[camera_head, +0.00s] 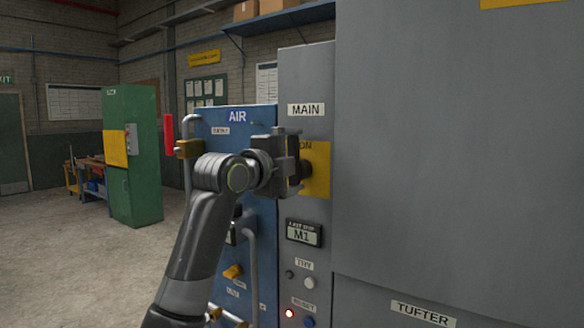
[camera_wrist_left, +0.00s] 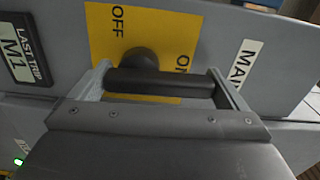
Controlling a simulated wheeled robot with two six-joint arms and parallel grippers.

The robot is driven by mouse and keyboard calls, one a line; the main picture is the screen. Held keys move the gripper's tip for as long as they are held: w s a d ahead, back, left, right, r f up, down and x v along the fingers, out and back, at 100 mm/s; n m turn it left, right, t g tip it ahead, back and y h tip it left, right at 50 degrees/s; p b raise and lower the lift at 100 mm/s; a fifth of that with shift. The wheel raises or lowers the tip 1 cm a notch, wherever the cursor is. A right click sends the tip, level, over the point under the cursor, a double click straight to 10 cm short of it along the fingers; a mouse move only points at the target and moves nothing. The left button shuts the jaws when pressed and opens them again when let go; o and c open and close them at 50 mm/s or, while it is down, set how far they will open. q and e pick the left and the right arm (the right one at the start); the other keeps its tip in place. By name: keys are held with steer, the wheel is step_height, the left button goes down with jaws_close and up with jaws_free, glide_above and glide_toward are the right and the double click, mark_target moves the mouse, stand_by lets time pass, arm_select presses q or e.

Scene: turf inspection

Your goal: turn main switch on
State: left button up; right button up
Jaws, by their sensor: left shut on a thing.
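The main switch's yellow plate (camera_head: 321,172) is on the grey panel under the MAIN label (camera_head: 306,110), and it also shows in the left wrist view (camera_wrist_left: 180,30). My left gripper (camera_head: 292,165) is at the plate and hides much of it in the head view. In the left wrist view its two fingers (camera_wrist_left: 160,88) are closed on the ends of the black switch handle (camera_wrist_left: 155,84). The handle lies straight across between them, its right end near the ON mark (camera_wrist_left: 183,63). The OFF mark (camera_wrist_left: 118,21) is up and left. My right gripper is not seen.
Below the switch are a LAST TRIP display (camera_head: 304,234) reading M1, a white button (camera_head: 310,283), a lit red lamp (camera_head: 290,312) and a blue button (camera_head: 309,322). The blue AIR panel (camera_head: 262,116) with pipes stands left. The grey TUFTER cabinet (camera_head: 450,150) fills the right.

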arm_select(q)
steer(key=shift+d+f+m, duration=0.1)
steer(key=shift+m, duration=0.2)
steer(key=o, duration=1)
steer(key=shift+s+a+b, duration=0.3)
steer(key=shift+s+b, duration=0.05)
steer(key=shift+s, duration=0.05)
steer(key=b+v, duration=0.4)
steer(key=v, duration=1.2)
steer(key=shift+s+a, duration=0.15)
steer(key=shift+s, duration=0.1)
